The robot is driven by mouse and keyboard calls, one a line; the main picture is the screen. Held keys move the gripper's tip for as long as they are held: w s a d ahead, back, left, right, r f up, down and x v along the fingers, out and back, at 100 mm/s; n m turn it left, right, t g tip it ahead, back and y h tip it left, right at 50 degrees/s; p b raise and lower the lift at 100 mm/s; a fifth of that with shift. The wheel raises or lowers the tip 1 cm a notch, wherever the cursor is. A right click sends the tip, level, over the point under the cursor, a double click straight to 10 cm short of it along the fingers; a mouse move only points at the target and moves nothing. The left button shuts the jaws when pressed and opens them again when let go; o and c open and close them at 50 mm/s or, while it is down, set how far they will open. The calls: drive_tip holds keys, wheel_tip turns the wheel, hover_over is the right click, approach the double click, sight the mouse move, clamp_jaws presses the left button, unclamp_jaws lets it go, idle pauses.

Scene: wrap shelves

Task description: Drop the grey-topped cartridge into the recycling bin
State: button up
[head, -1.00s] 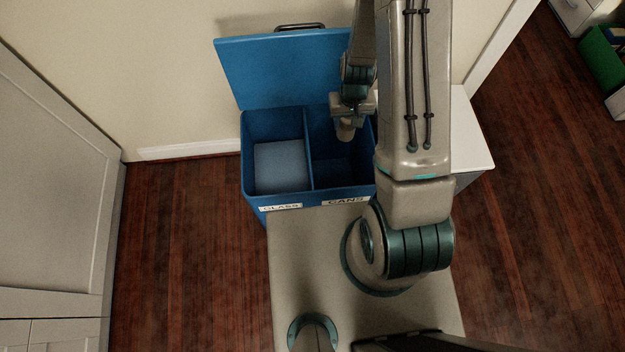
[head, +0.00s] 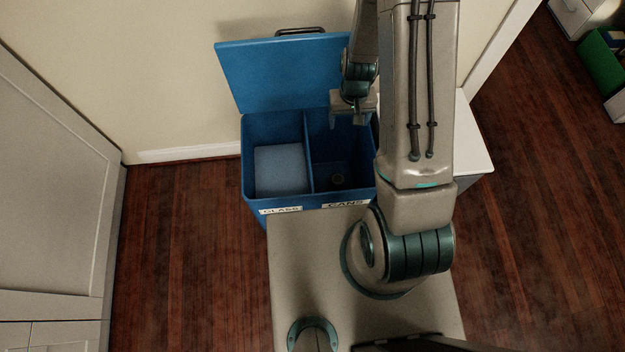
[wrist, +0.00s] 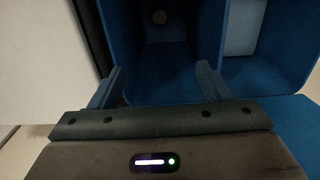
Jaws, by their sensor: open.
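The blue recycling bin (head: 249,150) stands open against the wall. It has two compartments, labelled GLASS on the left and CANS on the right. My gripper (head: 351,121) is above the CANS compartment, open and empty.
The bin's lid (head: 285,75) is raised against the wall. A pale block or panel (head: 280,170) fills part of the GLASS compartment. A white-topped cabinet (head: 470,135) stands right of the bin. Wooden floor (head: 185,240) is clear to the left.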

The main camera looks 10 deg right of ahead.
wheel_tip(320, 180, up, 11)
drive_tip(key=p, duration=0.2)
idle(0.5)
drive_tip(key=s+r+t+p, duration=0.1)
drive_tip(key=s+r+p, duration=0.3)
drive_tip(key=r, duration=0.8)
drive_tip(key=s+r+t+p, duration=0.1)
drive_tip(key=s+r+p, duration=0.3)
drive_tip(key=r+p, duration=0.3)
drive_tip(key=s+r+p, duration=0.5)
drive_tip(key=r, duration=1.2)
drive_tip(key=shift+r+t+p, duration=0.3)
drive_tip(key=shift+t+p, duration=0.1)
drive_tip(key=shift+s+r, duration=0.1)
drive_tip(key=shift+s, duration=0.05)
drive_tip(key=shift+c, duration=0.3)
